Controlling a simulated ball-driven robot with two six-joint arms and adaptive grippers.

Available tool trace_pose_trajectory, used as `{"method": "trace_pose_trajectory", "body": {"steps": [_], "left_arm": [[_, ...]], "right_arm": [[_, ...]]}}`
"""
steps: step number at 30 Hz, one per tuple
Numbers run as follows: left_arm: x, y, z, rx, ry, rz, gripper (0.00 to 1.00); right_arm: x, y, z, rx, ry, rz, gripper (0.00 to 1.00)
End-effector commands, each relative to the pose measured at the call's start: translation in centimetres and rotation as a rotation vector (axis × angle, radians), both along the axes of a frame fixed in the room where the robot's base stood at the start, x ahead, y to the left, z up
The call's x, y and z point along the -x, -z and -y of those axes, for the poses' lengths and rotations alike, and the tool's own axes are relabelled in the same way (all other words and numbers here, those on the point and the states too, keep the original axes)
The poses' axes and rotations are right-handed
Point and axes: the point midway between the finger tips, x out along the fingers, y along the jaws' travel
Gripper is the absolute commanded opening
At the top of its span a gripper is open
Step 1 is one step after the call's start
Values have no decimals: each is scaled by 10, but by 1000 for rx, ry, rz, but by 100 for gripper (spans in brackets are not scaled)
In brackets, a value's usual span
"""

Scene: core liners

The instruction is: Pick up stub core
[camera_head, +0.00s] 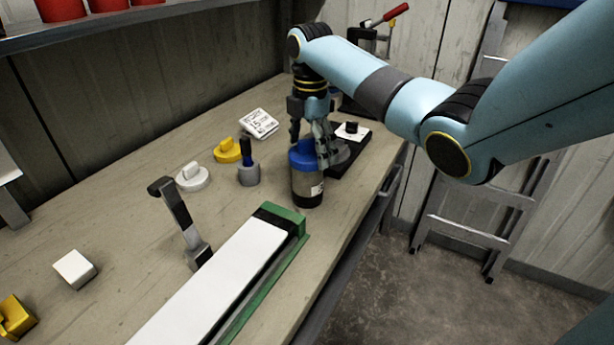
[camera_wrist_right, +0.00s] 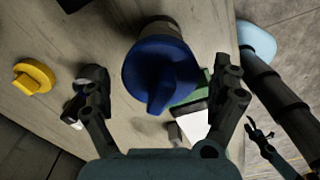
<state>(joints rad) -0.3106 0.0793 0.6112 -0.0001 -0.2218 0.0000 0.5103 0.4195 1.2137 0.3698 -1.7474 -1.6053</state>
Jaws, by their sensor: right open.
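The only capped core in view is a short clear cylinder (camera_head: 307,186) with a blue cap, a black base and a small white label. I take it for the stub core. It stands upright on the bench, behind the green-ended tray. My right gripper (camera_head: 311,148) is at the cap from above. In the right wrist view its fingers are spread open, with the blue cap (camera_wrist_right: 160,68) between and beyond them. I cannot tell whether a finger touches it. A small dark claw (camera_wrist_right: 262,136) at the right of that view may be my left gripper; its state is unclear.
A long white core tray with a green end (camera_head: 287,214) lies in front. A grey upright bracket (camera_head: 181,222), a blue-handled grey tool (camera_head: 248,170), yellow (camera_head: 229,150) and white (camera_head: 193,176) caps and a white block (camera_head: 75,269) stand left. A black stand (camera_head: 350,150) is behind.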

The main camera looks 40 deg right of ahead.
Motion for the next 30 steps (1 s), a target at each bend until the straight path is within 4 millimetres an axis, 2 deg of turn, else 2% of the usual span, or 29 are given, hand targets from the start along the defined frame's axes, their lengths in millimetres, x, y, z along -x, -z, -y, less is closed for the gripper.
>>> {"method": "trace_pose_trajectory", "body": {"steps": [9, 17, 18, 30], "left_arm": [[-17, -8, 0, 0, 1, 25, 66], [-20, -8, 0, 0, 1, 30, 66], [-19, -8, 0, 0, 1, 29, 66], [-14, -8, 0, 0, 1, 21, 66]], "right_arm": [[0, 45, -6, -1, 1, -4, 94], [1, 51, -6, 0, 0, -4, 94], [1, 51, -6, 0, 0, -4, 99], [1, 51, -6, -1, 0, -6, 46]]}}
